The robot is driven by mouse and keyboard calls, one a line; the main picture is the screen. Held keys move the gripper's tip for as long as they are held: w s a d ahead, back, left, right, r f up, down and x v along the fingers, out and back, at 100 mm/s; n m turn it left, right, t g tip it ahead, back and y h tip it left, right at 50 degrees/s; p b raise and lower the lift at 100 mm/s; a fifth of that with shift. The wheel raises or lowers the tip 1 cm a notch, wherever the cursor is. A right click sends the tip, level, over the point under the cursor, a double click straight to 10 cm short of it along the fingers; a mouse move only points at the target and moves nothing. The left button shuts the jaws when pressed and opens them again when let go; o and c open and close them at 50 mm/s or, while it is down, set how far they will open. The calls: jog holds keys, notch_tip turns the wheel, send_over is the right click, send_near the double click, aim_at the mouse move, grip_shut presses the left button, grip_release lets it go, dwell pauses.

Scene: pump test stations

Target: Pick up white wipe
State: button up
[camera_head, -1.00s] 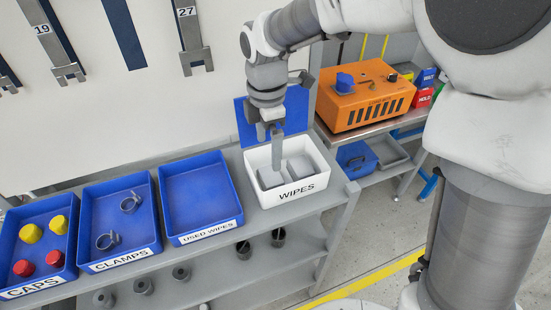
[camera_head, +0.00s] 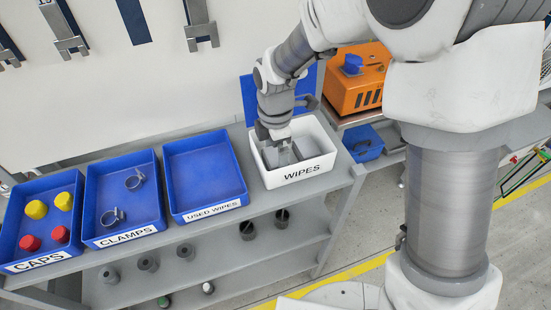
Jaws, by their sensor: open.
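The white bin labelled WIPES (camera_head: 308,173) stands at the right end of the grey shelf top, with its blue lid (camera_head: 249,99) raised behind it. Folded wipes (camera_head: 305,149) lie inside; they look greyish in the bin's shade. My gripper (camera_head: 281,150) points down into the left part of the bin, open, with its fingers low and close to the wipes. The wrist hides part of the bin's back, and I cannot tell whether the fingers touch a wipe.
Left of the bin stand an empty blue USED WIPES tray (camera_head: 205,178), a CLAMPS tray (camera_head: 122,239) and a CAPS tray (camera_head: 36,264). An orange pump unit (camera_head: 357,82) stands at the right behind my arm. Dark cups sit on the lower shelf.

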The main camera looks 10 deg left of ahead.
aim_at(275, 156)
jog(key=c, duration=1.1)
jog(key=shift+o, duration=0.2)
notch_tip(275, 156, up, 10)
jog(key=shift+r+p, duration=0.1)
jog(key=shift+p, duration=0.4)
jog(key=o, duration=0.6)
jog(key=c, duration=0.5)
